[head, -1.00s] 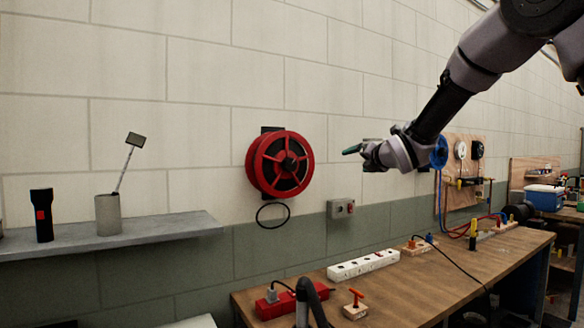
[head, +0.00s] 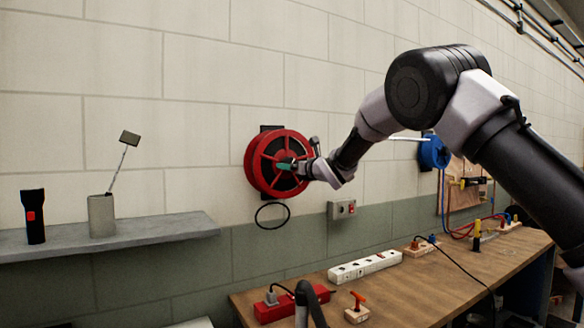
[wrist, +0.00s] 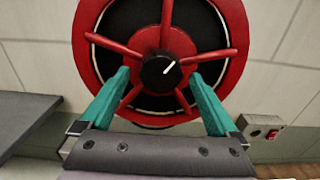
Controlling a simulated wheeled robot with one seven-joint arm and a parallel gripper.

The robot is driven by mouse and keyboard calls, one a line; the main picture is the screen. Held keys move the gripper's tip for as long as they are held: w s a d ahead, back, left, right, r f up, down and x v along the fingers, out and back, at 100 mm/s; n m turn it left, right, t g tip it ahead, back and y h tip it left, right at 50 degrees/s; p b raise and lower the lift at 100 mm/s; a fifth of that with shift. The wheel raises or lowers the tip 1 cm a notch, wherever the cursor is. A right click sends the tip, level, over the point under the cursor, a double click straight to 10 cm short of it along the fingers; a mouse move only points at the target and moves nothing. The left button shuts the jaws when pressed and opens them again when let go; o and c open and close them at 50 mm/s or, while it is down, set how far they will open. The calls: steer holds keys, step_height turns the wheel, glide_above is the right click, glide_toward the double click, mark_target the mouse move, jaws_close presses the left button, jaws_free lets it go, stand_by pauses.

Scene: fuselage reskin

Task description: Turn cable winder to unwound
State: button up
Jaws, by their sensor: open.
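The cable winder (head: 258,166) is a red spoked reel mounted on the wall, with a dark drum behind its spokes. In the wrist view the red reel (wrist: 84,52) fills the upper middle. Its black centre knob (wrist: 160,72) carries a white line pointing up and right. My gripper (head: 286,165) is in front of the reel in the head view. In the wrist view my gripper (wrist: 162,77) is open, its two teal fingers on either side of the knob, with a gap showing on both sides. Whether the fingers touch the spokes cannot be told.
A black cable loop (head: 272,215) hangs below the reel. A grey switch box (head: 341,209) is on the wall to its right. The workbench (head: 410,292) below holds a white power strip (head: 364,267) and a red one (head: 290,305). A grey shelf (head: 150,232) is at left.

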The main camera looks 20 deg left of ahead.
steer(key=shift+w+a, duration=0.3)
steer(key=shift+a, duration=0.05)
steer(key=shift+c, duration=0.3)
steer(key=c, duration=1.3)
